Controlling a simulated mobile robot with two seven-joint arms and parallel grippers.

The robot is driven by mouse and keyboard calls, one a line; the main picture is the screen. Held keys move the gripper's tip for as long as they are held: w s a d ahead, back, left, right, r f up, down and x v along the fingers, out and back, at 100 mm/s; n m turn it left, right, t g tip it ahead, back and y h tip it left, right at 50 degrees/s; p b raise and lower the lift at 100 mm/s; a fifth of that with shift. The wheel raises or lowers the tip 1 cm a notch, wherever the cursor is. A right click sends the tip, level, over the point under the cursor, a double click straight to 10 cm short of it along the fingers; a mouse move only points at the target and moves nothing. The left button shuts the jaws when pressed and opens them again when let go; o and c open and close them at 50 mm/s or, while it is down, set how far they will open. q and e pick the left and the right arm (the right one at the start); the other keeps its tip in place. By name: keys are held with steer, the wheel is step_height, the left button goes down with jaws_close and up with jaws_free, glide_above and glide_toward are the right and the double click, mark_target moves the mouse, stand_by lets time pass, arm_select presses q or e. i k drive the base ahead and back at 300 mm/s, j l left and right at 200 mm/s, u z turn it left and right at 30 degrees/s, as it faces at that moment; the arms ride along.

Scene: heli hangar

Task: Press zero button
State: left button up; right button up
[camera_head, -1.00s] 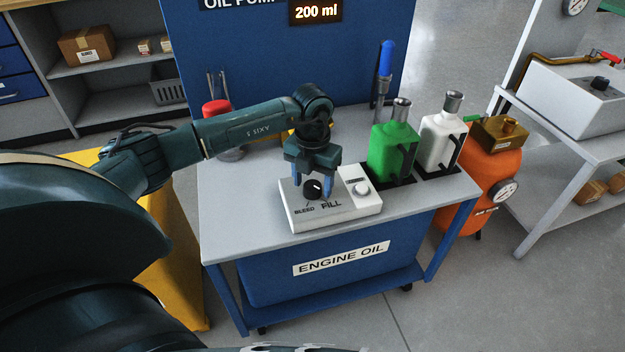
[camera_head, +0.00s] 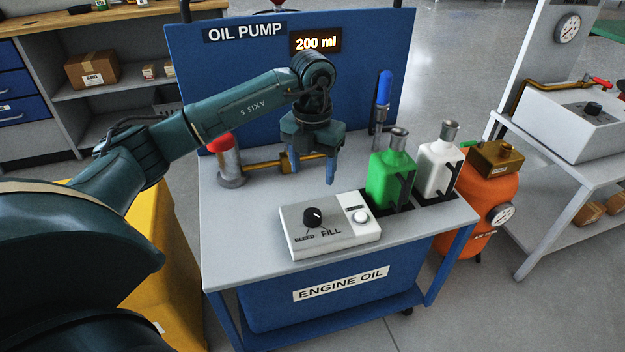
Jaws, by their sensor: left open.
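A white control box (camera_head: 345,240) sits on the grey top of the oil pump cart. It carries a black knob (camera_head: 312,217) above the words BLEED and FILL. A round white button (camera_head: 360,216) with a small label above it is on the box's right part; the label is too small to read. The display (camera_head: 316,41) on the blue back panel reads 200 ml. My left gripper (camera_head: 312,178) is open and empty, pointing down above the cart top, behind and above the control box and apart from it. My right gripper is not in view.
A green bottle (camera_head: 389,180) and a white bottle (camera_head: 437,167) stand right of the box. A red-topped cylinder (camera_head: 228,160) with a brass pipe is behind at the left. A blue-handled lever (camera_head: 382,100) stands behind the bottles. An orange tank (camera_head: 482,200) is at the right.

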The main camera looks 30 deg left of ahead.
mark_target(361, 216)
steer(key=k, duration=1)
